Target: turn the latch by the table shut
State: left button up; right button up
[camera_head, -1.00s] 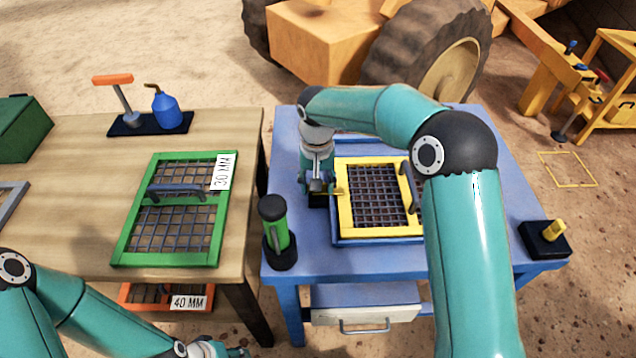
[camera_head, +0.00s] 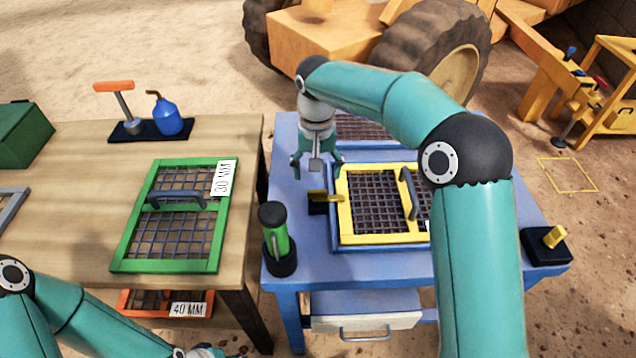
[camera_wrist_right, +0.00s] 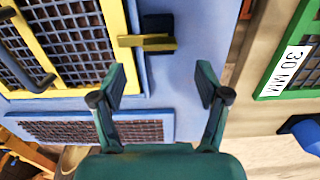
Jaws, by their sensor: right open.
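The latch by the table (camera_head: 325,196) is a yellow bar on a black block, at the blue bench's left side, facing the wooden table. In the right wrist view the latch bar (camera_wrist_right: 146,41) lies crosswise, its end over the edge of the yellow screen frame (camera_wrist_right: 112,15). My right gripper (camera_head: 317,178) is open and empty, just behind and above the latch, apart from it; both fingers (camera_wrist_right: 162,84) show in the wrist view. My left gripper (camera_head: 205,352) is at the bottom edge, mostly cut off.
The yellow-framed screen (camera_head: 345,215) lies on the blue bench (camera_head: 300,262). A second latch (camera_head: 548,242) sits at the right. A green-and-black cylinder (camera_head: 277,240) stands near the front left. The wooden table (camera_head: 85,215) holds a green 30 MM screen (camera_head: 165,265).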

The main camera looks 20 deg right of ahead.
aim_at(317, 190)
notch_tip(317, 190, up, 5)
dwell(0.7)
